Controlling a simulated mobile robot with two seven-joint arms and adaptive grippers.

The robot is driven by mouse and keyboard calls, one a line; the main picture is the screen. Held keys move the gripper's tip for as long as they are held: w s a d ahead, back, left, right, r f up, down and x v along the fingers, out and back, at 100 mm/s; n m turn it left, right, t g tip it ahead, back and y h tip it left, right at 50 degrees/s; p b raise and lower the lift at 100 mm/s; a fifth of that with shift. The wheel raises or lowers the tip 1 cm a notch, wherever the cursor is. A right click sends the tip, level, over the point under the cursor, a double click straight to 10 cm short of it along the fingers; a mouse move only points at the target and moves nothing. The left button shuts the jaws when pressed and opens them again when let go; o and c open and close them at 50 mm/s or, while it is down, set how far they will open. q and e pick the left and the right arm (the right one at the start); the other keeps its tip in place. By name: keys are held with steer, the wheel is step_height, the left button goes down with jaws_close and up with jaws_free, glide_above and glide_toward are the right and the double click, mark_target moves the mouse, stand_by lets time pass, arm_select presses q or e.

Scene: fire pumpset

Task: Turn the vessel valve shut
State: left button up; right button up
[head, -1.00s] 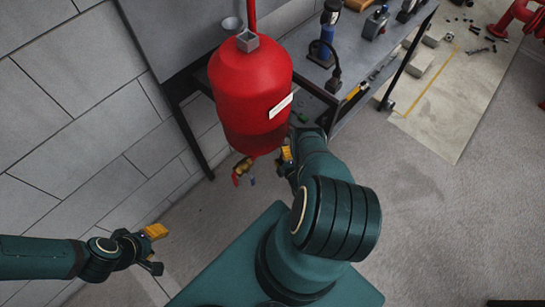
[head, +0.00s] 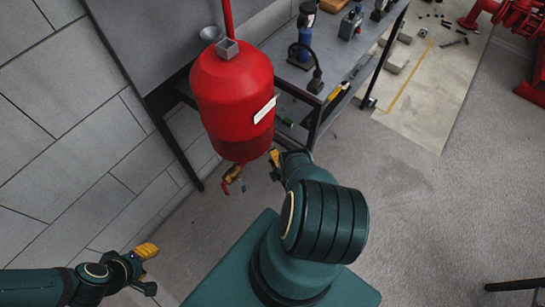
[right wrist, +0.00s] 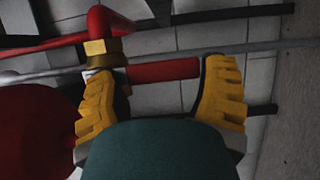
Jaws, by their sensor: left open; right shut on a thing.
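The red vessel (head: 226,95) hangs at the centre left in the head view, with the small brass vessel valve (head: 233,173) under it. In the right wrist view the brass valve body (right wrist: 101,55) sits on a red pipe, and its red lever (right wrist: 165,71) lies crosswise between the yellow fingers. My right gripper (right wrist: 160,92) is shut on this lever; the exact contact is partly hidden by the fingers. In the head view my right gripper (head: 275,164) is beside the valve, partly hidden by my arm. My left gripper (head: 148,268) is open and empty at the lower left.
A workbench (head: 340,60) with tools stands behind the vessel, its dark frame close to the right gripper. A grey tiled wall (head: 70,130) is on the left. Red pump equipment (head: 500,20) is at the far right. The floor (head: 420,210) on the right is mostly clear.

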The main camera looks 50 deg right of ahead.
steer(key=shift+w+r, duration=0.15)
steer(key=shift+w, duration=0.3)
steer(key=o, duration=1.2)
steer(key=shift+w, duration=0.1)
steer(key=v, duration=1.2)
steer(key=shift+s, duration=0.3)
steer(key=shift+f, duration=0.2)
